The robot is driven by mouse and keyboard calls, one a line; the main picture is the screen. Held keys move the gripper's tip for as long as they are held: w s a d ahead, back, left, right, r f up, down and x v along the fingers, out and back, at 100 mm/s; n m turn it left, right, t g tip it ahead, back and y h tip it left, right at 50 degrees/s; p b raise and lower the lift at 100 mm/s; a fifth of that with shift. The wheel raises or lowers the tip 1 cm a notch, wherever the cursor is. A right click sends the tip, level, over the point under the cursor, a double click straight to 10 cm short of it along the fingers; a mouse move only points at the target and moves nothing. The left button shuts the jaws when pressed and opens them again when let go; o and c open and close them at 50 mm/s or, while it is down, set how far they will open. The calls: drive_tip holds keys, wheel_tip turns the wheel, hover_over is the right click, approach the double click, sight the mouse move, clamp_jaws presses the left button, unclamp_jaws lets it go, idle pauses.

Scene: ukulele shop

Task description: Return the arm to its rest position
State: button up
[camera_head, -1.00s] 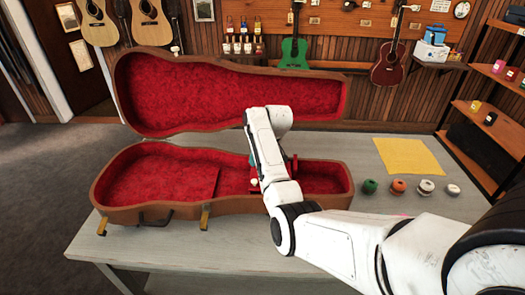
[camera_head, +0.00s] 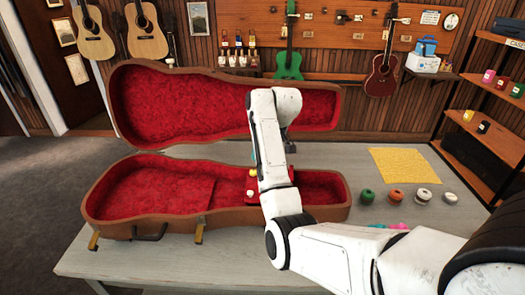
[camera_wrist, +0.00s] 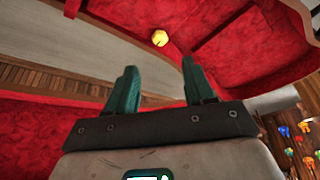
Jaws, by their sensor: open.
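My white arm (camera_head: 270,150) reaches over the table to the open ukulele case (camera_head: 210,222), which has red plush lining. In the wrist view my gripper (camera_wrist: 159,68) has two teal fingers spread apart with nothing held between them. In the head view the gripper is mostly hidden behind the arm, over the case's right part. A small yellow item (camera_wrist: 160,38) shows beyond the fingertips in the wrist view, against red lining. A small pale-yellow item (camera_head: 252,171) sits in the case beside my arm in the head view.
The raised lid (camera_head: 180,100) stands close behind my arm. On the table's right are a yellow cloth (camera_head: 405,165) and a row of several small round spools, a green one (camera_head: 367,196) nearest the arm. Shelves (camera_head: 485,145) stand at right. The table front left is clear.

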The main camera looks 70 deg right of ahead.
idle(0.3)
drive_tip(key=shift+n, duration=0.5)
drive_tip(key=a+f, duration=0.2)
drive_tip(key=a, duration=0.1)
drive_tip(key=w+a+f, duration=0.1)
drive_tip(key=a, duration=0.2)
drive_tip(key=a+f, duration=0.2)
drive_tip(key=a, duration=0.1)
drive_tip(key=shift+w+a+f, duration=0.2)
drive_tip(key=shift+w+f, duration=0.05)
drive_tip(key=shift+f, duration=0.1)
drive_tip(key=s+a+f+n+y, duration=0.15)
drive_tip(key=s+a, duration=0.25)
drive_tip(key=a, duration=0.6)
drive_tip(key=s+a+f+n+t, duration=0.1)
drive_tip(key=s+a+f, duration=0.25)
drive_tip(key=a, duration=0.65)
drive_tip(key=s+a+f+n, duration=0.15)
drive_tip(key=s+a, duration=0.25)
drive_tip(key=a, duration=0.7)
drive_tip(key=s+d+f+m+g+b, duration=0.1)
drive_tip(key=s+f+g, duration=0.3)
drive_tip(key=s+f, duration=0.4)
drive_tip(key=shift+s+d+f+b, duration=0.35)
drive_tip(key=shift+s+b, duration=0.4)
drive_tip(key=shift+s, duration=0.4)
